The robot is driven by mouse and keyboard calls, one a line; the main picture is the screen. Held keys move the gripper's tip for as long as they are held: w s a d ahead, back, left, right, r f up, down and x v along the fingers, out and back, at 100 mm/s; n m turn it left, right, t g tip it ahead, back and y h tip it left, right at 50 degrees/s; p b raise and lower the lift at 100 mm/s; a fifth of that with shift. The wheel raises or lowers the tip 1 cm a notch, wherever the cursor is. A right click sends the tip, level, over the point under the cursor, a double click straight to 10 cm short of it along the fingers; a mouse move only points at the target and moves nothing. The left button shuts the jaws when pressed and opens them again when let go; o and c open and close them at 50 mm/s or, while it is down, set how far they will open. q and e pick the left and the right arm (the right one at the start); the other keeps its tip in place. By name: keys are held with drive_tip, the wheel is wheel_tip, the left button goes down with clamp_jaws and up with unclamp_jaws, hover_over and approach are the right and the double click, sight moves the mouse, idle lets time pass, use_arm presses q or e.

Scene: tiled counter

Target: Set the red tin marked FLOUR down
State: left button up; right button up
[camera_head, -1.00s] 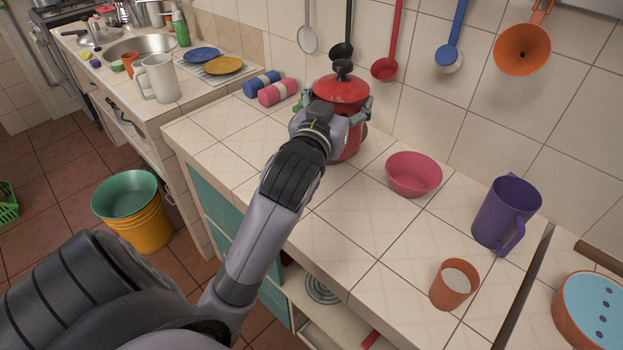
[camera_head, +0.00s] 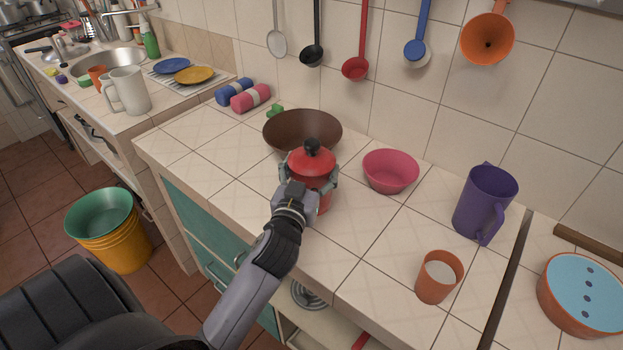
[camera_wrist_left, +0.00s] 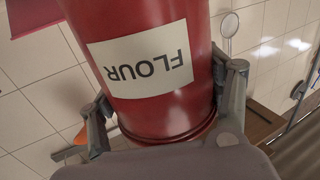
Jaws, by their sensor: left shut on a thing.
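The red tin (camera_head: 316,168) has a red lid with a black knob and stands upright in my left gripper (camera_head: 309,180). In the left wrist view the tin (camera_wrist_left: 190,98) shows a pale label reading FLOUR, upside down in that picture. The fingers of my left gripper (camera_wrist_left: 165,108) are shut around its sides. In the head view the tin is over the tiled counter (camera_head: 215,150), in front of a brown bowl and left of a pink bowl. Its base is partly hidden, so I cannot tell whether it touches the tiles. My right gripper is not in view.
The brown bowl (camera_head: 290,130) is close behind the tin and the pink bowl (camera_head: 390,172) close to its right. A purple jug (camera_head: 484,203) and an orange cup (camera_head: 437,285) stand farther right. Bare tiles lie left and front. Ladles (camera_head: 356,68) hang on the wall.

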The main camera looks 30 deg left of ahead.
use_arm(q)
wheel_tip(320, 180, down, 2)
drive_tip(key=shift+f, duration=0.25)
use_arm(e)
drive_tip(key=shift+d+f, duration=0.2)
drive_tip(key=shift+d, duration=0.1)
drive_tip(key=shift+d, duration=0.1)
use_arm(q)
drive_tip(key=shift+f, duration=0.1)
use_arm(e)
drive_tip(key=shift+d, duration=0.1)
use_arm(q)
drive_tip(key=shift+f+b, duration=0.15)
drive_tip(key=shift+b, duration=0.15)
drive_tip(key=o, duration=1.9)
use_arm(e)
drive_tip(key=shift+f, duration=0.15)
use_arm(q)
drive_tip(key=shift+o, duration=0.2)
